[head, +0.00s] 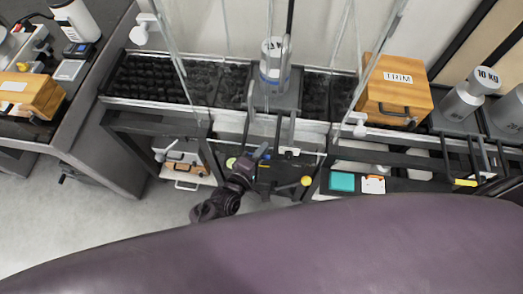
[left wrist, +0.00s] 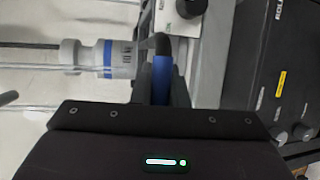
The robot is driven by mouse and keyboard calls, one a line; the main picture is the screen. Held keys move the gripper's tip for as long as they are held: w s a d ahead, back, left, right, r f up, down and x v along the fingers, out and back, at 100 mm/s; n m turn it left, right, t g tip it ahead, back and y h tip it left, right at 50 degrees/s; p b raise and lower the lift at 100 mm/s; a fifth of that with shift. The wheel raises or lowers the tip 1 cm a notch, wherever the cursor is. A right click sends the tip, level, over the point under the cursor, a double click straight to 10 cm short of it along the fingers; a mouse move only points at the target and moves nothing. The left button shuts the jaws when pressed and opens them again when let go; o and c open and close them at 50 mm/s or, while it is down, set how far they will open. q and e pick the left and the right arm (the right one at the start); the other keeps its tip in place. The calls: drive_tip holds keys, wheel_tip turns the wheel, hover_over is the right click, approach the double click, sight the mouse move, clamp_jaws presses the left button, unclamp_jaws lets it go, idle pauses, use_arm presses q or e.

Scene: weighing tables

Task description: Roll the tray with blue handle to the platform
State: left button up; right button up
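The tray (head: 290,100) stands in the middle of the rail in the head view and carries a grey cylindrical weight (head: 273,62) with a blue band. The weight also shows lying sideways in the left wrist view (left wrist: 100,57). Dark handle bars come down from the tray toward me. My left gripper (head: 262,152) is at the lower end of these bars. In the left wrist view its fingers (left wrist: 162,88) are closed around the blue grip of the handle (left wrist: 162,72). I cannot make out which surface is the platform. My right gripper is not in view.
Black roller beds (head: 150,78) run left of the tray. A wooden TRIM box (head: 396,90) and a 10 kg weight (head: 468,92) stand on the right. Thin clear posts rise around the tray. A teal box (head: 342,182) sits on the lower shelf.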

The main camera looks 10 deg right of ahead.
use_arm(q)
drive_tip(key=o, duration=0.4)
drive_tip(key=v, duration=0.8)
drive_tip(key=shift+w, duration=0.1)
drive_tip(key=s+a+f+m+g+y, duration=0.2)
drive_tip(key=s+a+f, duration=0.1)
drive_tip(key=f, duration=0.4)
drive_tip(key=s+a+f+m+g+y, duration=0.1)
drive_tip(key=s+a+f+m, duration=0.15)
drive_tip(key=f, duration=0.45)
drive_tip(key=s+a+f+m+g+y, duration=0.1)
drive_tip(key=s+a+f+g+y, duration=0.1)
drive_tip(key=s+a+f, duration=0.3)
drive_tip(key=s+a+f+m+g+y, duration=0.2)
drive_tip(key=s+a+f, duration=0.2)
drive_tip(key=s+a, duration=0.1)
drive_tip(key=s+a+f+m+g+y, duration=0.1)
drive_tip(key=s+a+f+m+y, duration=0.1)
drive_tip(key=s+a+f, duration=0.3)
drive_tip(key=s+a+f+m+g+y, duration=0.1)
drive_tip(key=s+a+f+m+g, duration=0.1)
drive_tip(key=s+a+f, duration=0.3)
drive_tip(key=shift+s+a+m+g+y, duration=0.15)
drive_tip(key=shift+s+m+g+y, duration=0.2)
drive_tip(key=shift+s+m, duration=0.45)
